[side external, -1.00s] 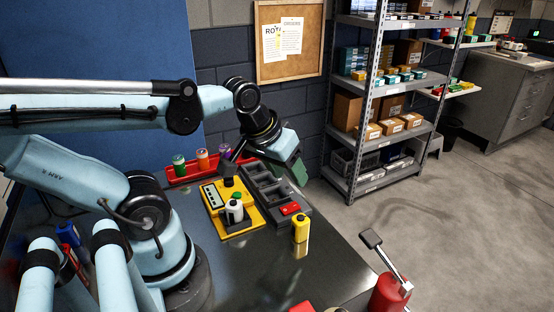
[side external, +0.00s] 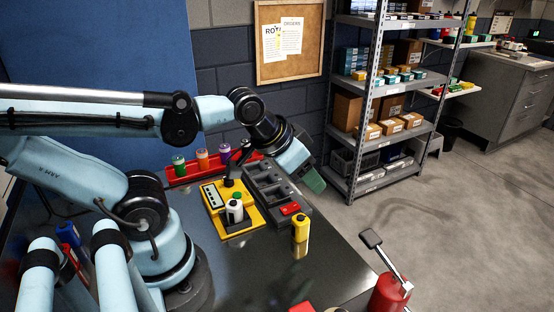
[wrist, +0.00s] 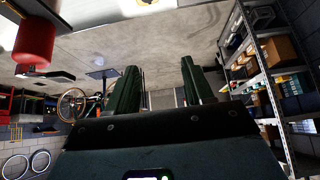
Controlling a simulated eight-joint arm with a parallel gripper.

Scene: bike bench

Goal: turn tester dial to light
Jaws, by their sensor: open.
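The yellow tester (side external: 252,216) lies on the dark bench, with a pale panel on its left side. A black knob-like part (side external: 229,183) stands at its back; it looks like the dial, but its setting is too small to read. A white cylinder with a dark top (side external: 235,211) stands upright at the tester's front, beside a green part (side external: 238,196). My gripper (side external: 316,182) is up and to the right of the tester, apart from it, pointing away toward the shelf. In the wrist view its green fingers (wrist: 160,85) are spread with nothing between them. The wrist view does not show the tester.
A dark compartment tray (side external: 272,185) with a red piece (side external: 290,208) lies right of the tester. A yellow cylinder (side external: 301,228) stands near it. A red rack (side external: 188,175) holds coloured cylinders behind. A metal shelf (side external: 350,190) stands beyond the bench.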

